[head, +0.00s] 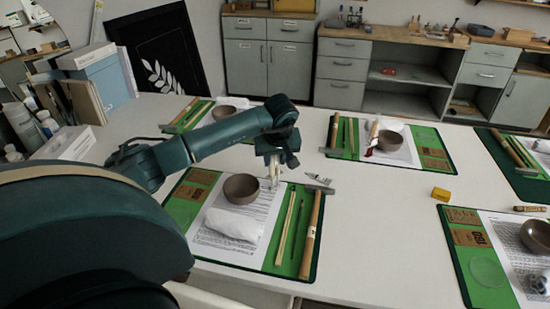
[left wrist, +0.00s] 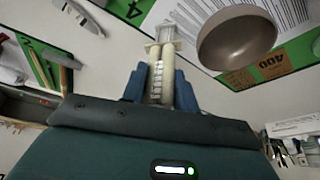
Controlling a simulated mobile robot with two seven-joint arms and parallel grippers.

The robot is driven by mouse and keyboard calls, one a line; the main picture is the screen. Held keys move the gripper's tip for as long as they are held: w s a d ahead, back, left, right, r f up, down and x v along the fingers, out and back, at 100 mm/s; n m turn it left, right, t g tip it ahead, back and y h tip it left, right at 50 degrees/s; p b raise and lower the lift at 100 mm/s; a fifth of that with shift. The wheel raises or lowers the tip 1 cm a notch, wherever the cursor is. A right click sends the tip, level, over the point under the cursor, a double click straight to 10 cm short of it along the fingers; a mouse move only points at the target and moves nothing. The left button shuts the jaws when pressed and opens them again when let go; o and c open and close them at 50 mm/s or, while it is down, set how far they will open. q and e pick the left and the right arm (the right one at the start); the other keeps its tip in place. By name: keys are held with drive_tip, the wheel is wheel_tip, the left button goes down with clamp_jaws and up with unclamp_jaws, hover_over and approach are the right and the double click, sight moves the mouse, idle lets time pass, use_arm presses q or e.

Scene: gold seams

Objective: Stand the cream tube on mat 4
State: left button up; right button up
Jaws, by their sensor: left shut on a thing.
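My left gripper (head: 273,180) points down over the far edge of the near mat. It is shut on a cream double-barrelled tube (left wrist: 157,75), which has marks along it and a white flange at its end. The tube also shows below the fingers in the head view (head: 274,170). Its lower end looks just above the mat, but I cannot tell whether it touches. A "4" shows on a corner of this green mat (left wrist: 132,8), beside the paper. In the head view the mat (head: 180,215) lies at front centre. My right gripper is not in view.
The mat bears a brown bowl (head: 242,188) close left of the gripper, a white cloth (head: 234,224), sticks (head: 287,228) and a hammer (head: 312,235). A small grey-white object (head: 319,179) lies beyond the hammer. Other mats (head: 436,139) surround it, with bare white table between.

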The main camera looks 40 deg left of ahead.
use_arm(q)
drive_tip(key=shift+f, duration=0.4)
drive_tip(key=shift+s+f+b, duration=0.1)
drive_tip(key=shift+f+b, duration=0.05)
drive_tip(key=shift+b, duration=0.2)
drive_tip(key=o, duration=1)
drive_tip(key=shift+f, duration=0.1)
drive_tip(key=shift+c, duration=0.2)
drive_tip(key=shift+r, duration=0.4)
drive_tip(key=p+v, duration=0.1)
drive_tip(key=v, duration=1.1)
drive_tip(key=shift+a+r, duration=0.1)
drive_tip(key=shift+r, duration=0.2)
